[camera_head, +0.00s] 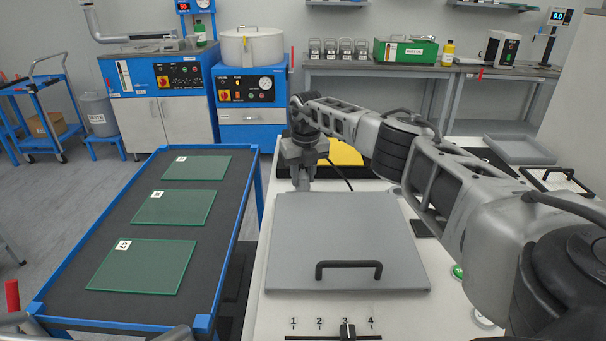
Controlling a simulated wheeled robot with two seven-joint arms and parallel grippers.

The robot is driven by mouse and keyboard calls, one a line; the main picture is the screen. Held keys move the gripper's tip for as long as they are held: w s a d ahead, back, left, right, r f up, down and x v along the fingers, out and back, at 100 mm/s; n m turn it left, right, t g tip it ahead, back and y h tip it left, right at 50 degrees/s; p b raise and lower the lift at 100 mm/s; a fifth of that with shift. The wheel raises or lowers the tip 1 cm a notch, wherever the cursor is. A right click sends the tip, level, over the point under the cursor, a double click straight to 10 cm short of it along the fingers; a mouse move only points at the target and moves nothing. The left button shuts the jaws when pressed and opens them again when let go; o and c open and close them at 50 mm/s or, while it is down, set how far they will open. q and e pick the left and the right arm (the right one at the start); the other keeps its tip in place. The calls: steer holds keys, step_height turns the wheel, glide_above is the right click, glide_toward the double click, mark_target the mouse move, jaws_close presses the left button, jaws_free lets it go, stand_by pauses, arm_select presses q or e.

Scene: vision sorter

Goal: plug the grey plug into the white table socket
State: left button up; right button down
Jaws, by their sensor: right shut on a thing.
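My right gripper (302,185) points down just behind the far left corner of the grey lidded panel on the white table (261,300). Its jaws are shut on a small grey thing, which appears to be the grey plug; the fingers hide most of it. A black cable (343,178) runs from behind the gripper down to the right. I cannot make out the white table socket; it may be hidden by my gripper or arm. My left gripper does not show.
The grey panel (320,220) with a black handle (349,265) fills the table middle. A numbered slider (347,332) is at the front edge. A yellow-topped block (345,153) stands behind the gripper. A blue cart (110,220) with green glass plates stands left.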

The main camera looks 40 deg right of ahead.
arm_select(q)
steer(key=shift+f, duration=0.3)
arm_select(e)
steer(key=shift+f, duration=0.45)
steer(key=c, duration=1)
jaws_free()
steer(key=shift+r, duration=0.4)
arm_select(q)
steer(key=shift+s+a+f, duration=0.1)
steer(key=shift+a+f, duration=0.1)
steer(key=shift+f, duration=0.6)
arm_select(e)
step_height(320, 180, up, 15)
steer(key=s, duration=0.1)
steer(key=shift+s+a, duration=0.35)
steer(key=shift+s, duration=0.05)
